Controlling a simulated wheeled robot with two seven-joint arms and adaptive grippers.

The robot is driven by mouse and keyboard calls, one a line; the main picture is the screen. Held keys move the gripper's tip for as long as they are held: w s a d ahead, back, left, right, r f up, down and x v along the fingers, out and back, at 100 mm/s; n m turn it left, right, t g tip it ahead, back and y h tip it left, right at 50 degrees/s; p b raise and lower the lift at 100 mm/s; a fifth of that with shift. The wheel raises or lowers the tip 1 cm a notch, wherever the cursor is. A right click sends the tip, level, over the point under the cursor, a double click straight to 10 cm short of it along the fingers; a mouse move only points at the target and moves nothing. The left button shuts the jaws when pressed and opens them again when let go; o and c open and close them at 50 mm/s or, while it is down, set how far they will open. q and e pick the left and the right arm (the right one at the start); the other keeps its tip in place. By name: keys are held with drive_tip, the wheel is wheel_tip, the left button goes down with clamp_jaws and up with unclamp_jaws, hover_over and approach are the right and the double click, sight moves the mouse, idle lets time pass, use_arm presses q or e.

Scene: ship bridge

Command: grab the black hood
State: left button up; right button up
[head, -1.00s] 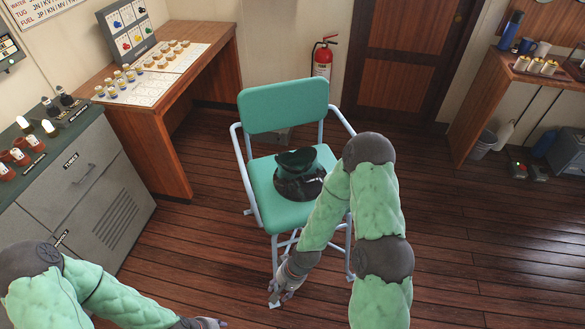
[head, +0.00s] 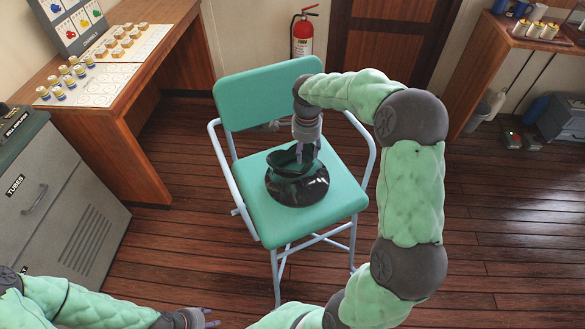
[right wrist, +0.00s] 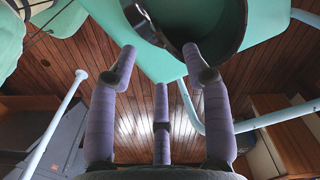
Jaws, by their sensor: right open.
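The black hood (head: 300,188) sits on the seat of the green chair (head: 255,195). It has a wide, glossy dark lower part and a dark green upper part. My right gripper (head: 299,158) reaches down over the hood's upper part from behind, its fingers close to the rim; the head view does not show clear contact. In the right wrist view the right gripper (right wrist: 160,62) is open, its fingers apart, with the hood's dark rounded edge (right wrist: 232,40) beyond the tips and nothing held. My left gripper (head: 208,318) is low at the bottom edge, away from the chair; its opening is unclear.
The chair has a green backrest (head: 268,92) and pale blue armrests (head: 222,155) around the seat. A wooden desk (head: 150,100) and a grey cabinet (head: 60,200) stand at left. A red fire extinguisher (head: 302,38) is behind.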

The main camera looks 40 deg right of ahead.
sight(305, 169)
wheel_tip(305, 169, down, 5)
drive_tip(key=shift+r+b, duration=0.1)
drive_tip(key=shift+b, duration=0.6)
drive_tip(key=f, duration=0.1)
drive_tip(key=f+b, duration=0.1)
drive_tip(key=f, duration=0.1)
drive_tip(key=f+b, duration=0.1)
drive_tip(key=shift+s+f, duration=0.25)
drive_tip(key=shift+f, duration=0.05)
drive_tip(key=shift+f+b, duration=0.3)
drive_tip(key=shift+f, duration=0.05)
drive_tip(key=shift+c, duration=0.3)
clamp_jaws()
drive_tip(key=shift+w+r, duration=0.1)
